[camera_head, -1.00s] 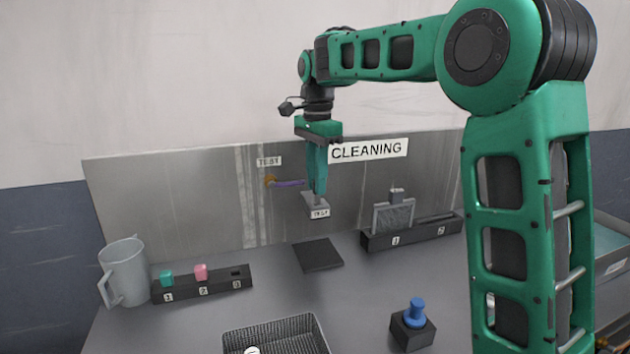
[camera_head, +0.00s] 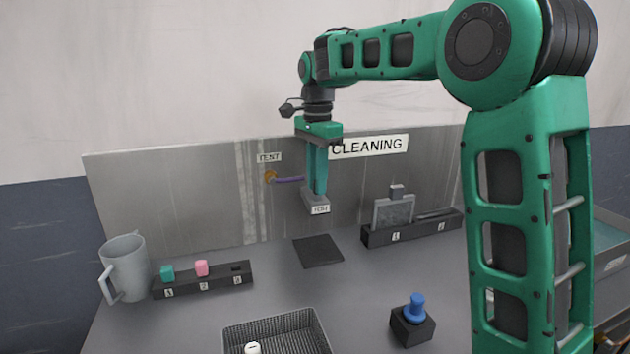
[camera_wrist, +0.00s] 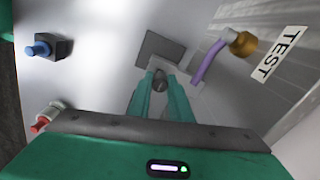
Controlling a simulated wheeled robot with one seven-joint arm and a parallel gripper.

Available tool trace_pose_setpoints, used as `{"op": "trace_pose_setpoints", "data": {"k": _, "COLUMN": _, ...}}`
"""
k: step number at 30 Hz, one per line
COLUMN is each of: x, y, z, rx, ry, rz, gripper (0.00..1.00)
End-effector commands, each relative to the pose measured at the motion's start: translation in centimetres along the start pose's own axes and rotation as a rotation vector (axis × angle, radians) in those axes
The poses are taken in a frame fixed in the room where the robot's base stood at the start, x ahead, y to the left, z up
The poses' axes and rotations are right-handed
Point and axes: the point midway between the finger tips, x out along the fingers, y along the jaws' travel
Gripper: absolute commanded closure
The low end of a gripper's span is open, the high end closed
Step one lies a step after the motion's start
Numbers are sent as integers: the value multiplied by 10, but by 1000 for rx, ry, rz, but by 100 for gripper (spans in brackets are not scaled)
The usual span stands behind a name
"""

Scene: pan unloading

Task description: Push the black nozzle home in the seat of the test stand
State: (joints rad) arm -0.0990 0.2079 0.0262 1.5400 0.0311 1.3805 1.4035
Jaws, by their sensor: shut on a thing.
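The nozzle is hidden in the head view. The seat is covered, so I cannot tell how deep the nozzle sits.
A purple tube (camera_head: 289,180) runs from a brass fitting (camera_head: 270,177) close to my fingers. A dark mat (camera_head: 318,252) lies below. A wire basket (camera_head: 300,322), a blue-topped black block (camera_head: 412,330), a numbered rack (camera_head: 215,283) and a jug (camera_head: 127,270) stand around.

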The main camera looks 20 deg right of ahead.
Motion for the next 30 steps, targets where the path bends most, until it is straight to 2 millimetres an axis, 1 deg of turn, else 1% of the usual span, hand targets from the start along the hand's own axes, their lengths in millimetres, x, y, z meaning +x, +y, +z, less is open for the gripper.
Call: {"op": "trace_pose_setpoints", "data": {"k": 30, "x": 12, "y": 0, "z": 0, "rx": 1, "ry": 0, "rz": 1, "gripper": 100}}
